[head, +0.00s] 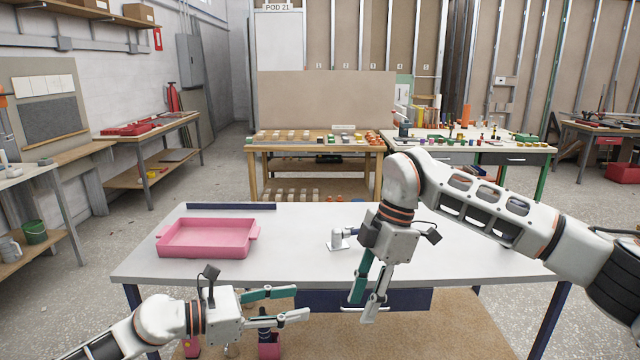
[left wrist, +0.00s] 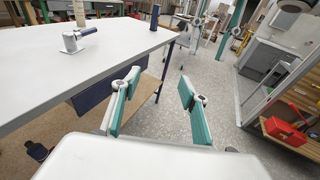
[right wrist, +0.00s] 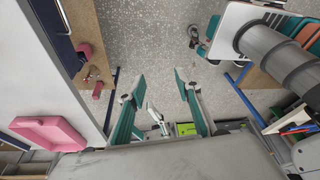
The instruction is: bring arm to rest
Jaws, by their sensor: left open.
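My left gripper (head: 303,303) is low in front of the table's near edge, pointing right. Its green-padded fingers (left wrist: 158,90) are apart with nothing between them in the left wrist view. My right gripper (head: 362,309) points down at the near edge, in front of the drawer. Its fingers (right wrist: 160,78) are spread and empty in the right wrist view. The right arm comes in from the right over the table. Both grippers are close together in the head view; I see no contact between them.
The white table (head: 300,262) holds a pink tray (head: 207,238), a dark blue bar (head: 231,206) and a small white fixture (head: 341,239) beside my right wrist. A dark blue drawer (head: 410,299) is under the tabletop. Two workbenches (head: 315,143) (head: 470,140) stand behind.

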